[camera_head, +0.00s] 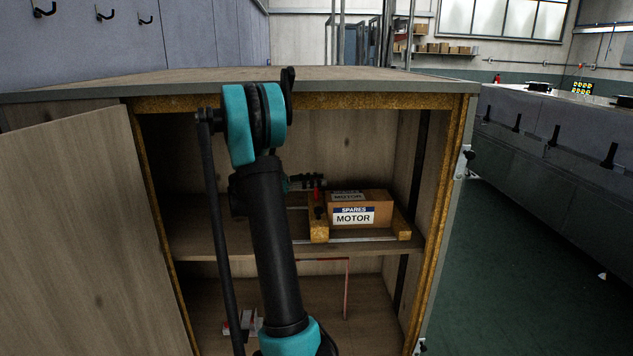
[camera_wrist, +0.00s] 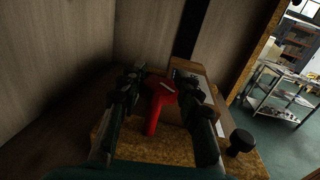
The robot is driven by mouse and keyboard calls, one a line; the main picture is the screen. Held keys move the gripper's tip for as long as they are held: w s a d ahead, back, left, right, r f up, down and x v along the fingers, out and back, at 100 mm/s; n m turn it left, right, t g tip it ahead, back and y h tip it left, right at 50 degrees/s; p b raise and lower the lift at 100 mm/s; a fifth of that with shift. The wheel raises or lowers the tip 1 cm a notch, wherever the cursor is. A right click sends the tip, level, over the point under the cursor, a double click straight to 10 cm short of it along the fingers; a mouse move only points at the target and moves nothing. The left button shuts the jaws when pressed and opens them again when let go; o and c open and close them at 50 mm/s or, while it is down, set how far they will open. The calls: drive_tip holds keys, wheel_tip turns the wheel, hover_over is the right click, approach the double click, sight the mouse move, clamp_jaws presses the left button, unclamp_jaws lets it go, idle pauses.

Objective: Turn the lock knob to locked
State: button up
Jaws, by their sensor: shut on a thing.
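The red lock knob (camera_wrist: 160,103) shows in the wrist view, with a pale mark on its top and a red arm pointing toward the camera. My gripper (camera_wrist: 163,84) has one finger on each side of the knob and is shut on it. In the head view, my gripper (camera_head: 312,182) is inside the open cabinet above the middle shelf, at the left of a wooden holder (camera_head: 319,231). Only a small red part of the knob (camera_head: 317,194) shows there. I cannot tell which lock position the knob is in.
A cardboard box (camera_head: 375,205) labelled SPARES MOTOR sits in the holder. A black round knob (camera_wrist: 241,141) stands at the right in the wrist view.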

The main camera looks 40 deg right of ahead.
idle(0.4)
drive_tip(key=o, duration=1.2)
drive_tip(key=v, duration=1.2)
drive_tip(key=shift+w+d, duration=0.1)
drive_tip(key=shift+w, duration=0.05)
